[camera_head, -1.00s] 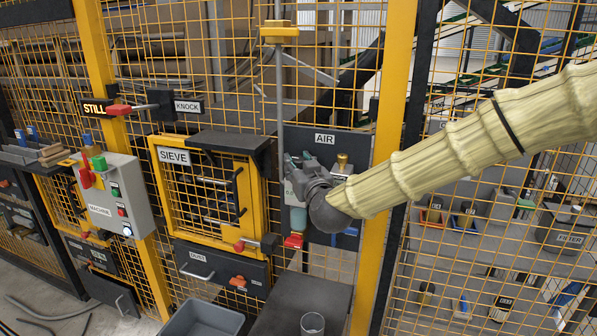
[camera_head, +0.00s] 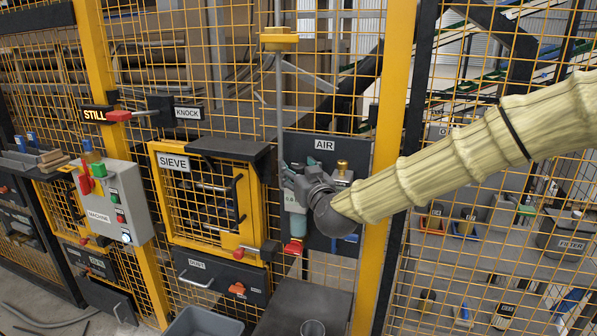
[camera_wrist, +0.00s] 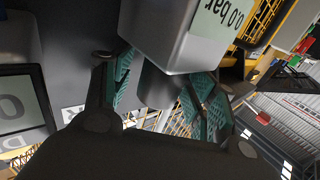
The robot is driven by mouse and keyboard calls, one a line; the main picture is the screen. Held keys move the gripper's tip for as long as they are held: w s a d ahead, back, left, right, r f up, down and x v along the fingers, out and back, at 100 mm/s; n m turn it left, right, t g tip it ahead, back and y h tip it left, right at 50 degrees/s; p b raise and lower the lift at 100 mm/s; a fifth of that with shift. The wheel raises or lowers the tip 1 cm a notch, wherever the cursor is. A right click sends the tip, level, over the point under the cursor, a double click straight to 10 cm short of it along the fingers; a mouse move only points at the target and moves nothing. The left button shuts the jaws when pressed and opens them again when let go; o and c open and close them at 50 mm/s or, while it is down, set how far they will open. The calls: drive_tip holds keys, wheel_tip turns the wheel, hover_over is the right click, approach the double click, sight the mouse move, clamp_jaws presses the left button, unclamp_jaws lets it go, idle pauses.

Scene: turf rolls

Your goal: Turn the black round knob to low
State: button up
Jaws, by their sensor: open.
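The black AIR panel (camera_head: 325,145) hangs on the yellow mesh, and my gripper (camera_head: 290,178) is in front of its left part. In the wrist view, a grey box (camera_wrist: 165,35) with a "0.0 bar" display is close above my gripper (camera_wrist: 160,88). A dark round part (camera_wrist: 157,88), apparently the knob, shows below this box, between the two teal-padded fingers. My gripper is open around it; I cannot tell whether either pad touches it. The knob's marks do not show, and my gripper hides it in the head view.
A brass fitting (camera_head: 342,165) is right of my gripper, and a red valve handle (camera_head: 293,247) is below. The SIEVE door (camera_head: 172,162) is to the left. A yellow post (camera_head: 392,120) stands behind my arm.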

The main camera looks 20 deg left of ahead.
sight(298, 165)
drive_tip(key=shift+r, duration=0.1)
wheel_tip(298, 165, up, 10)
drive_tip(key=shift+f, duration=0.1)
idle(0.4)
idle(0.4)
